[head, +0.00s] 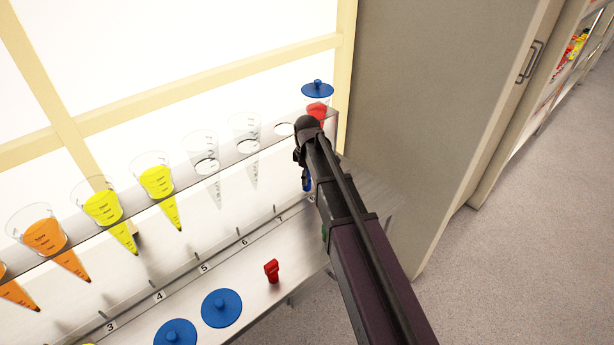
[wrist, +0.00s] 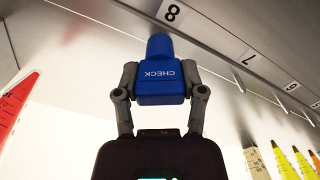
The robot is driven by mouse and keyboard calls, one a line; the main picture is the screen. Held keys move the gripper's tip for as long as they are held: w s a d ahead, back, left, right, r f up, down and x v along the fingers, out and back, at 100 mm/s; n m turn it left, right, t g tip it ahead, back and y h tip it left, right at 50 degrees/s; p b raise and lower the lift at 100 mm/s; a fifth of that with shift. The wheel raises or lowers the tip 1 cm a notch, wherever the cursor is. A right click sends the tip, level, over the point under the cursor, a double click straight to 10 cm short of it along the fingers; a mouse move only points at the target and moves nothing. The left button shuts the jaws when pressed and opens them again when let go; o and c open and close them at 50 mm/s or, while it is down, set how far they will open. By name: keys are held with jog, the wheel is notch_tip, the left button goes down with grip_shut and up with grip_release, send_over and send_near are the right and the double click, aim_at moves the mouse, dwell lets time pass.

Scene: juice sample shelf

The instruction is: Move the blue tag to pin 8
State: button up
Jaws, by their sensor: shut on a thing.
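The blue tag (wrist: 160,72), marked CHECK, is between the two fingers of my gripper (wrist: 159,92) in the wrist view. My gripper is shut on it. The tag's rounded end points toward the number 8 label (wrist: 172,13) on the rail. In the head view my gripper (head: 303,160) is at the right end of the rack, and a sliver of the blue tag (head: 308,184) shows below it. My arm hides the pin 8 area in the head view. I cannot tell whether the tag touches a pin.
A red tag (head: 272,270) and blue lids (head: 221,308) lie on the lower shelf. Cones with orange and yellow juice (head: 103,207) and empty ones hang in the upper rack. A blue-lidded red cone (head: 317,92) is close behind my gripper. A grey cabinet (head: 430,110) stands right.

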jog(key=shift+f+b, duration=0.55)
jog(key=shift+f, duration=0.05)
jog(key=o, duration=1.1)
jog(key=shift+r, duration=0.2)
notch_tip(320, 180, up, 9)
jog(key=p, duration=0.9)
jog(key=shift+f, duration=0.2)
jog(key=s+d+f+m+b, duration=0.1)
jog(key=s+d+m, duration=0.1)
jog(key=d, duration=0.1)
jog(key=s+d+f+m+b, duration=0.2)
jog(key=s+d, duration=0.1)
jog(key=s+d+f+m+b, duration=0.1)
jog(key=s+d+m, duration=0.1)
jog(key=s+d, duration=0.1)
jog(key=shift+d+f, duration=0.25)
jog(key=shift+d, duration=0.1)
